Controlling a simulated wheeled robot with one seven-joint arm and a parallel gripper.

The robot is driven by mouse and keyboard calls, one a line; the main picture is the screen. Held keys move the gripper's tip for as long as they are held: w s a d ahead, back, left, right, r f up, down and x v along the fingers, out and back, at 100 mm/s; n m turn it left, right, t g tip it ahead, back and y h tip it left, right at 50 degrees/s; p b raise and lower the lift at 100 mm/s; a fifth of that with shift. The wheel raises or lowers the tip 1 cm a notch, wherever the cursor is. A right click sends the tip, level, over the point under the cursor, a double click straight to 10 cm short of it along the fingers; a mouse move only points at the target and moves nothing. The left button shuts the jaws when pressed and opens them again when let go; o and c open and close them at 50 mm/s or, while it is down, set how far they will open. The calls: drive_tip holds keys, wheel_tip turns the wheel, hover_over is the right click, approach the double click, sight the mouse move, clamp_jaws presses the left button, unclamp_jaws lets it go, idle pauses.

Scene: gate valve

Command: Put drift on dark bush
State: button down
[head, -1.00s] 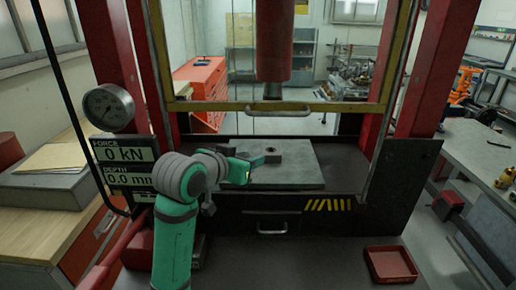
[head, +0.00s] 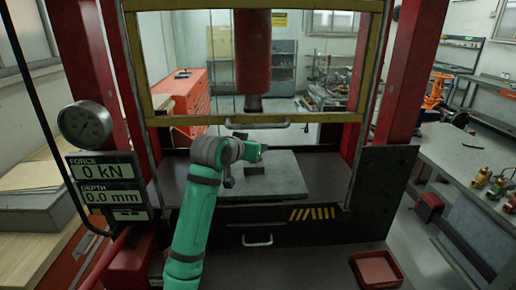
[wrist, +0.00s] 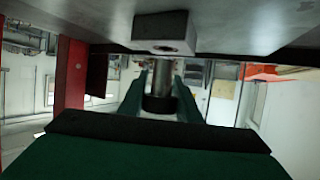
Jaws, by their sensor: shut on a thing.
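My gripper (head: 258,149) is above the small block (head: 255,169) on the grey press plate (head: 285,187). In the wrist view, which looks upside down, its green fingers (wrist: 163,92) are on either side of an upright grey metal cylinder (wrist: 159,82), which I take for the drift. The cylinder has a dark band at its image-lower end. The block (wrist: 165,35) shows at the top with a small round spot on its face. It lies close to the cylinder's end; I cannot tell whether they touch. The dark bush cannot be made out clearly.
The red press ram (head: 253,55) hangs over the plate, behind the yellow guard frame (head: 260,119) with its handle. Red columns stand at both sides. The gauge and force display (head: 102,171) are at left. A red tray (head: 377,270) lies at front right.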

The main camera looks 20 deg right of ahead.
drive_tip(key=shift+w+d+f, duration=0.15)
drive_tip(key=shift+w+d, duration=0.7)
drive_tip(key=shift+w, duration=0.1)
drive_tip(key=shift+s+a+f, duration=0.1)
drive_tip(key=shift+s+f, duration=0.05)
drive_tip(key=shift+f, duration=0.45)
drive_tip(key=c, duration=1.3)
unclamp_jaws()
drive_tip(key=shift+f, duration=0.15)
drive_tip(key=v, duration=1.2)
